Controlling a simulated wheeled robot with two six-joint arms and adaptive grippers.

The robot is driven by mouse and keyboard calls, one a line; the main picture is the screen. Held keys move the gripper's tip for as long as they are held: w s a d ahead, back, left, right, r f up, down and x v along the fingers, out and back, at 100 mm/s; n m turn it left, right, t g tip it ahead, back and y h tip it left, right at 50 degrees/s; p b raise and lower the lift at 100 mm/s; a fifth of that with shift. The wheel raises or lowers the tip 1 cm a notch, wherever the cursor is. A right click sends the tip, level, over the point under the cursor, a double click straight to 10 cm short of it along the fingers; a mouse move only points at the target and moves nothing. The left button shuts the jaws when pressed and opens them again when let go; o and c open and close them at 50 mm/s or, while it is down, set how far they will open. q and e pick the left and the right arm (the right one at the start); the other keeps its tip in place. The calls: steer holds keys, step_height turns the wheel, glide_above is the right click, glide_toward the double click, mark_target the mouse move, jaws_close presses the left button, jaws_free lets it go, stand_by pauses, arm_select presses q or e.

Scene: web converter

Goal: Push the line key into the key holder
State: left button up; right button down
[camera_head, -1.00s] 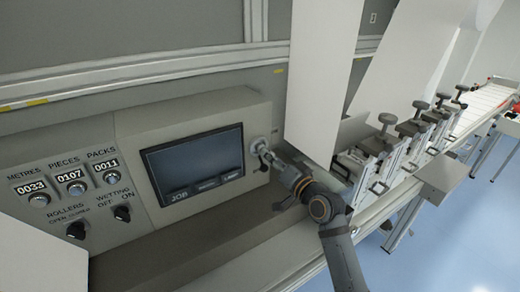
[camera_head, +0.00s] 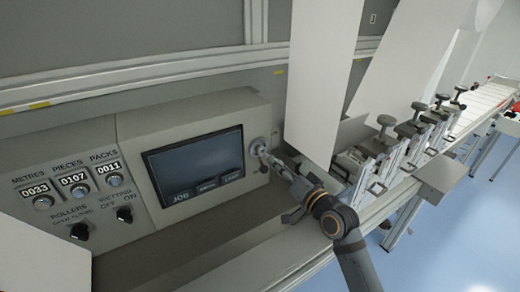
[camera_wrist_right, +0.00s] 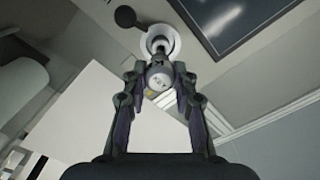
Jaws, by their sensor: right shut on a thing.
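The line key (camera_wrist_right: 158,82) is a light grey rounded piece marked KEY, between the two fingers of my right gripper in the right wrist view. My right gripper (camera_wrist_right: 160,72) is shut on it. The key holder (camera_wrist_right: 160,36) is a pale round ring just beyond the key, with its middle partly hidden by the key and fingers. In the head view the key holder (camera_head: 259,147) is at the right end of the screen panel, and my right gripper (camera_head: 282,170) points at it from the lower right. I cannot tell how far the key is inside. My left gripper is not in view.
A dark screen (camera_head: 195,165) sits left of the holder. Counters and knobs are further left. A small dark round part (camera_wrist_right: 126,17) is beside the holder. A grey ledge (camera_head: 215,235) runs below.

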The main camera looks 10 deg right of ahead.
steer(key=p+v, duration=0.2)
steer(key=v, duration=0.2)
steer(key=shift+s+p, duration=0.3)
stand_by(0.3)
